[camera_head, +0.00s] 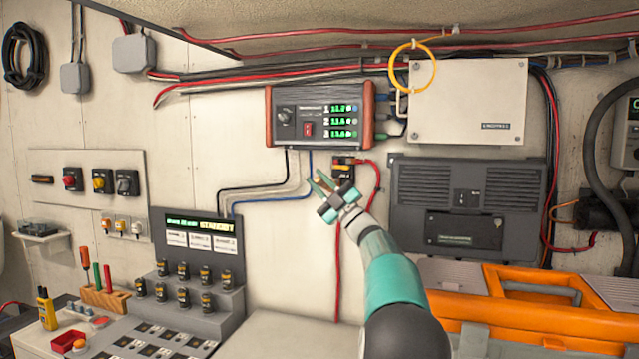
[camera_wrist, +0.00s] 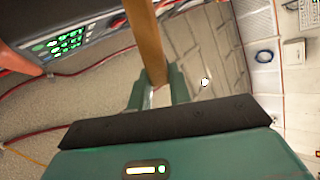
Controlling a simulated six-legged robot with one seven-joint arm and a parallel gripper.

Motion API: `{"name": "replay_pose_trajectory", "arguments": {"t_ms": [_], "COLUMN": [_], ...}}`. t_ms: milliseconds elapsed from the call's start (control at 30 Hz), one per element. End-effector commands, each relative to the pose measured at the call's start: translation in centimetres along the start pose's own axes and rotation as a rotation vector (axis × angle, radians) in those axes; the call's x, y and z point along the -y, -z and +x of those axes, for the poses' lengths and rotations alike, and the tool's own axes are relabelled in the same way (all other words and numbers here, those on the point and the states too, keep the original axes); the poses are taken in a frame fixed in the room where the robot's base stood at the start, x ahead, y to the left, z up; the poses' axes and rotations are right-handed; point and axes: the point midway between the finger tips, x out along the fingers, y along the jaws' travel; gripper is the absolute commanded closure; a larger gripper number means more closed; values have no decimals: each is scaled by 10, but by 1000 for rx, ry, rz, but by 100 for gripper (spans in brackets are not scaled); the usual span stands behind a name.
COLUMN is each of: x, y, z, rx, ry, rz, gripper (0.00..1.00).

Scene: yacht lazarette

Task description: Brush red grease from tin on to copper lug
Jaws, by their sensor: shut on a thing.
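My gripper (camera_head: 334,200) is raised in front of the wall, in the middle of the head view. It is shut on a thin wooden handle (camera_wrist: 146,38), which passes between the green fingers in the wrist view. The handle looks like the brush's; its bristles cannot be made out. A small red open container (camera_head: 67,341), possibly the grease tin, stands on the bench at lower left, far from my gripper.
A lit meter box (camera_head: 318,114) is on the wall above my gripper. A grey vented panel (camera_head: 465,205) and an orange toolbox (camera_head: 530,310) are at right. A stepped stand (camera_head: 190,300) and screwdriver block (camera_head: 104,297) are at left. The bench centre (camera_head: 285,335) is clear.

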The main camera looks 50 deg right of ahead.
Motion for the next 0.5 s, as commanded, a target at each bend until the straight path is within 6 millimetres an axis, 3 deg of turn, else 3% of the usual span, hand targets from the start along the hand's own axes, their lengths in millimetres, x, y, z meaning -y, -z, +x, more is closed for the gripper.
{"name": "replay_pose_trajectory", "arguments": {"t_ms": [167,500], "x": [-6,4], "y": [3,-2], "z": [6,-2], "rx": [-1,-2], "ry": [0,1], "rz": [-1,0], "gripper": [100,100]}}
